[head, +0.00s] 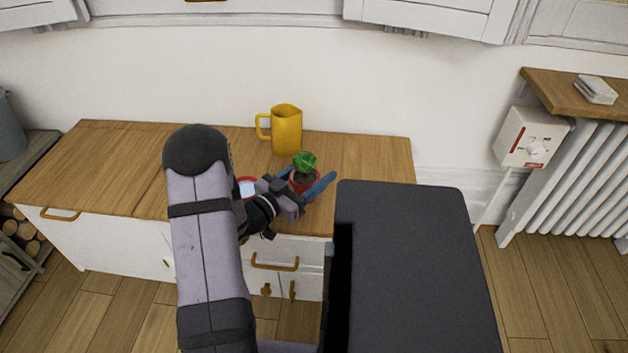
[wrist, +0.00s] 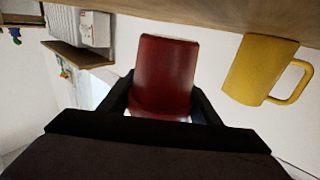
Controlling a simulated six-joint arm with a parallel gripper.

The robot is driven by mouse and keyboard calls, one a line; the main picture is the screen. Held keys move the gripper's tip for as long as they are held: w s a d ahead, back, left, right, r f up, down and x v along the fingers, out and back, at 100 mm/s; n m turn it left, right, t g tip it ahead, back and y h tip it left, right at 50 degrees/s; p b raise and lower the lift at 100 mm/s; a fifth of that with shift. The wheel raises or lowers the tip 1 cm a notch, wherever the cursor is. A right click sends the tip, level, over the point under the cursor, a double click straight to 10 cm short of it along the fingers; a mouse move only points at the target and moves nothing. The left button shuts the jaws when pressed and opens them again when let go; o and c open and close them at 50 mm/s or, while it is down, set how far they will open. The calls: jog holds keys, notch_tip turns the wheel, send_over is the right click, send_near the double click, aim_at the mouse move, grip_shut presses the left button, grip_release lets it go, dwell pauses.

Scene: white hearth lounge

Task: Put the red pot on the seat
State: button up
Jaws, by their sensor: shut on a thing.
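The red pot (head: 304,188) holds a small green plant and dark soil. My gripper (head: 312,178) has its two blue fingers on either side of the pot and is shut on it, over the right part of the wooden cabinet top. In the wrist view the red pot (wrist: 165,75) fills the space between the dark fingers (wrist: 160,105). I cannot tell whether its base touches the cabinet top. I cannot make out a seat for sure in either view.
A yellow jug (head: 287,130) stands behind the pot on the cabinet top (head: 110,160). A red-rimmed thing with a white inside (head: 245,186) is partly hidden by my arm. A radiator (head: 570,180) under a wooden shelf (head: 560,92) is at the right.

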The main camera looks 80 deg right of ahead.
aim_at(296, 192)
jog(key=shift+f+b, duration=0.35)
jog(key=shift+f, duration=0.8)
jog(key=shift+f, duration=0.15)
jog(key=o, duration=1.5)
jog(key=shift+f, duration=0.1)
jog(key=shift+c, duration=0.2)
jog(key=shift+r, duration=0.25)
jog(key=p+v, duration=0.2)
jog(key=v, duration=1)
jog(key=shift+f, duration=0.1)
